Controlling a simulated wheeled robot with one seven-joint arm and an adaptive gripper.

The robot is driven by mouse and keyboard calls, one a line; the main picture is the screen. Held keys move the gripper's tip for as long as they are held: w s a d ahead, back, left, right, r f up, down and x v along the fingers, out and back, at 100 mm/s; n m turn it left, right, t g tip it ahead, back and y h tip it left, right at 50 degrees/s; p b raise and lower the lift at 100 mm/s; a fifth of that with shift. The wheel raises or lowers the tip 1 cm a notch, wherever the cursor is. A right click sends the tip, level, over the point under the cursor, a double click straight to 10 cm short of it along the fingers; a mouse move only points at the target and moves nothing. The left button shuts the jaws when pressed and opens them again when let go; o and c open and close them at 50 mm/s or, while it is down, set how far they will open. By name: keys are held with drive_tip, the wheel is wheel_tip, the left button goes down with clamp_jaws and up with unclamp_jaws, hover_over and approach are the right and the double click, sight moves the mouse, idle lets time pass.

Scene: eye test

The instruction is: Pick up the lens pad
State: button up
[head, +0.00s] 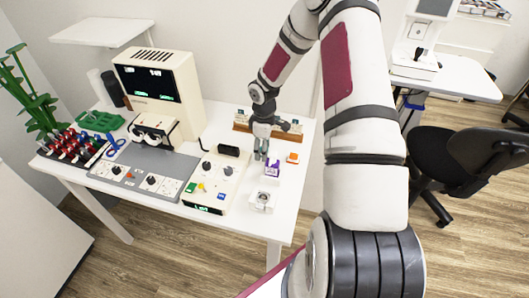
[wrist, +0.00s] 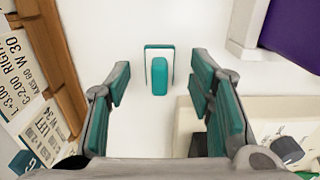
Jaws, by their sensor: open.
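In the wrist view a small teal block with rounded ends, which looks like the lens pad (wrist: 160,76), lies on the white table. A thin teal outline (wrist: 147,47) frames its upper part. My gripper (wrist: 161,92) is open, with one teal-lined finger on each side of the block and clear space between. Nothing is held. In the head view my gripper (head: 262,152) points down over the right part of the table (head: 239,240). I cannot make out the block there; the gripper seems to hide it.
A wooden rack (wrist: 54,55) with printed cards stands left in the wrist view. A purple item (head: 272,169) and an orange item (head: 292,158) sit right of my gripper in the head view. A cream control box (head: 215,180) is at its left, and a white holder (head: 262,201) is in front.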

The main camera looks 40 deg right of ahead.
drive_tip(key=shift+f, duration=0.2)
drive_tip(key=c, duration=0.9)
drive_tip(key=shift+c, duration=0.2)
drive_tip(key=shift+r, duration=0.1)
wheel_tip(320, 180, up, 10)
drive_tip(key=shift+f, duration=0.1)
